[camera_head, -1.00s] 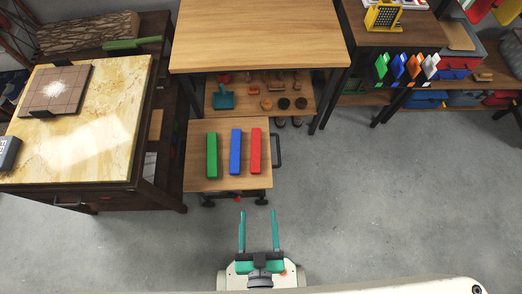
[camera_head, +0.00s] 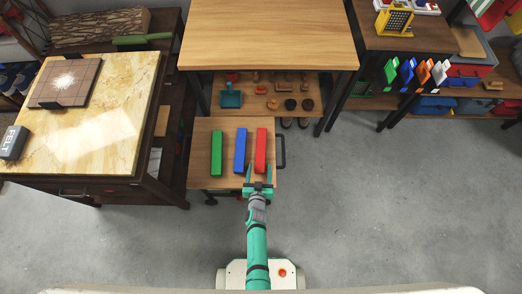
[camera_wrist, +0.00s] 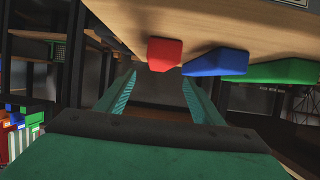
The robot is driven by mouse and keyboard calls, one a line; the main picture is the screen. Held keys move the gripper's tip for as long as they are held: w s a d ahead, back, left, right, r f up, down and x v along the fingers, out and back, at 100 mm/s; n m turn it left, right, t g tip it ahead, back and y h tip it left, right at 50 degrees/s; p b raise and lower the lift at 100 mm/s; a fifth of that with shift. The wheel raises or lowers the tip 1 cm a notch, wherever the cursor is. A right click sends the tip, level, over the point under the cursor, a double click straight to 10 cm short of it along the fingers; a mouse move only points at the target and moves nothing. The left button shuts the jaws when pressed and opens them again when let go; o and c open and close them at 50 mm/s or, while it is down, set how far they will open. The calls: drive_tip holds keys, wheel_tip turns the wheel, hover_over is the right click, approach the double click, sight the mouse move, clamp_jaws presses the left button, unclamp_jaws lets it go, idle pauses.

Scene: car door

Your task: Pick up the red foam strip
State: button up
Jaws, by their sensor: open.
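The red foam strip (camera_head: 261,151) lies on a small wooden cart top (camera_head: 205,187), at the right of a row of three strips. Its near end shows in the wrist view (camera_wrist: 164,54), just beyond the fingertips and a little to the right of the left finger. My gripper (camera_head: 258,172) is open and empty, with its fingertips over the cart's front edge by the red strip's near end. It also shows in the wrist view (camera_wrist: 157,80). I cannot tell whether a finger touches the strip.
The blue strip (camera_head: 240,151) lies close to the left of the red one, and the green strip (camera_head: 216,153) lies further left. A black handle (camera_head: 282,152) sticks out at the cart's right side. A marble-topped table (camera_head: 90,120) stands left. A wooden workbench (camera_head: 270,35) stands behind.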

sight(261, 152)
drive_tip(key=x, duration=0.7)
drive_tip(key=shift+w+f, duration=0.2)
drive_tip(key=shift+w, duration=0.05)
drive_tip(key=x, duration=0.3)
drive_tip(key=shift+w+d+r, duration=0.1)
drive_tip(key=shift+w+r, duration=0.15)
drive_tip(key=shift+r, duration=0.05)
drive_tip(key=shift+x, duration=0.9)
drive_tip(key=shift+f, duration=0.1)
drive_tip(key=shift+c, duration=0.6)
drive_tip(key=c, duration=1)
